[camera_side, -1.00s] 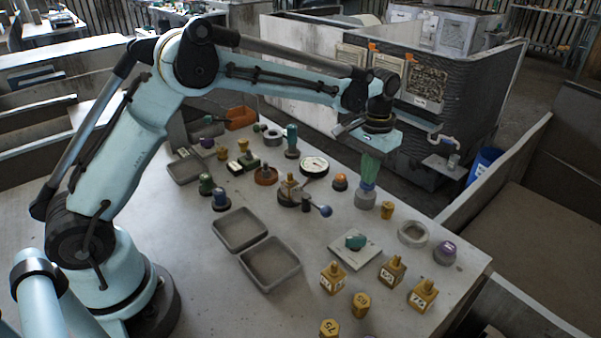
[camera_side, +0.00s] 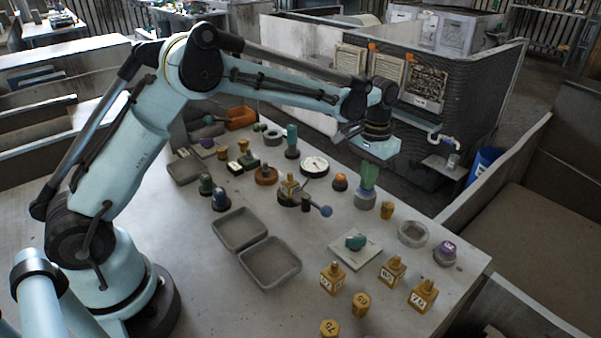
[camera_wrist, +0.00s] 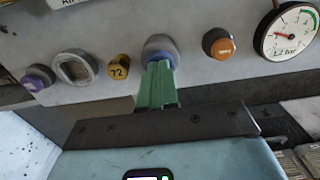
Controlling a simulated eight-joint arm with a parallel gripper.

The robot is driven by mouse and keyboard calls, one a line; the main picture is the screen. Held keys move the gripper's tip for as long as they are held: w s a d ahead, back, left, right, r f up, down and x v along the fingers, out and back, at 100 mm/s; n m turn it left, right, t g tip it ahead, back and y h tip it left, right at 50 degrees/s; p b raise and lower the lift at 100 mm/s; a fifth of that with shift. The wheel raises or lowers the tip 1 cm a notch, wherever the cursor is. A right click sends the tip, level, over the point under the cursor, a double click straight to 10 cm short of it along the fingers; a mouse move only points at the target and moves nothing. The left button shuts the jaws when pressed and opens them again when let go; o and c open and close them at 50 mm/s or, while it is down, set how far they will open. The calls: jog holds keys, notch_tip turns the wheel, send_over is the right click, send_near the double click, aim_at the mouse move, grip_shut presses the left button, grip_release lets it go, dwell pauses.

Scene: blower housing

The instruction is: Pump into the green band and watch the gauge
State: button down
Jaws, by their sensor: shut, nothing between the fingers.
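The round white gauge (camera_side: 315,166) lies flat on the table, left of my gripper. Its dial (camera_wrist: 287,31) reads "1.2 bar" in the wrist view. My gripper (camera_wrist: 158,68) has green fingers, held together and pointing down at the bluish top. They appear to touch it, hiding its middle.
An orange-topped button (camera_side: 339,181) stands between gauge and pump. A yellow "72" peg (camera_wrist: 120,67), a grey ring (camera_side: 412,233) and a purple-topped part (camera_side: 445,252) lie on the other side. A blue-ball lever (camera_side: 326,211) and two empty trays (camera_side: 240,230) (camera_side: 270,263) are farther left.

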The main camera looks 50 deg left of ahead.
jog(key=shift+r, duration=0.8)
jog(key=shift+f, duration=0.2)
dwell(0.9)
jog(key=shift+f, duration=0.7)
jog(key=shift+r, duration=0.9)
jog(key=shift+f, duration=0.1)
dwell(0.6)
